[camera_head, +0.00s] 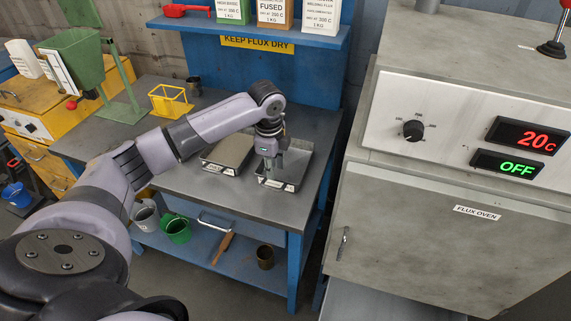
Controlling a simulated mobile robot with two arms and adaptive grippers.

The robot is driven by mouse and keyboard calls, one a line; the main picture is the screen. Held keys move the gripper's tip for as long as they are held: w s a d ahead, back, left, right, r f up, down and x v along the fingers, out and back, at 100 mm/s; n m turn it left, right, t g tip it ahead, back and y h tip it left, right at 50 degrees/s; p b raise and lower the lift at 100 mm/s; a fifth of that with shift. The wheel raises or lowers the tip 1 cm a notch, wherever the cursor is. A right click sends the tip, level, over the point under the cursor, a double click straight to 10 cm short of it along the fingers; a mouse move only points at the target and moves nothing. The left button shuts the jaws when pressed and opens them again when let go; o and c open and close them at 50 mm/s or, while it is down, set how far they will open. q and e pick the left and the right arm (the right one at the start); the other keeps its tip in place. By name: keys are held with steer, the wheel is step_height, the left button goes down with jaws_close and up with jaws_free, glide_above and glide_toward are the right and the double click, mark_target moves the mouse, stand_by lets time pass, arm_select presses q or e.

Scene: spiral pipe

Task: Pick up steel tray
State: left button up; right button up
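Two shallow steel trays lie side by side on the dark workbench. The left steel tray (229,151) has a dull, brownish-grey inside. The right steel tray (298,167) is brighter, and my gripper covers part of it. My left gripper (267,173) points down at the left side of the right tray, close to its wall. It is small and dark here, so I cannot tell whether its fingers are apart or touch the tray. My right gripper is not in view.
The flux oven (425,220) stands close on the right, its door shut. The workbench (180,172) has a clear front left part. A yellow wire holder (170,100) and a dark cup (193,87) stand behind. A blue shelf (245,33) with boxes overhangs the back.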

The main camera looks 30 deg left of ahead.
mark_target(276, 180)
arm_select(q)
steer(key=shift+w+f, duration=0.1)
steer(key=shift+f, duration=0.7)
steer(key=shift+w+f+p, duration=0.2)
steer(key=shift+f+p, duration=0.05)
steer(key=shift+f, duration=0.6)
steer(key=shift+w+f+p, duration=0.2)
steer(key=shift+f+p, duration=0.05)
steer(key=shift+f, duration=0.65)
steer(key=shift+w+f+p, duration=0.2)
steer(key=shift+f+p, duration=0.05)
steer(key=shift+f, duration=0.6)
steer(key=shift+c, duration=0.3)
steer(key=c, duration=0.5)
jaws_close()
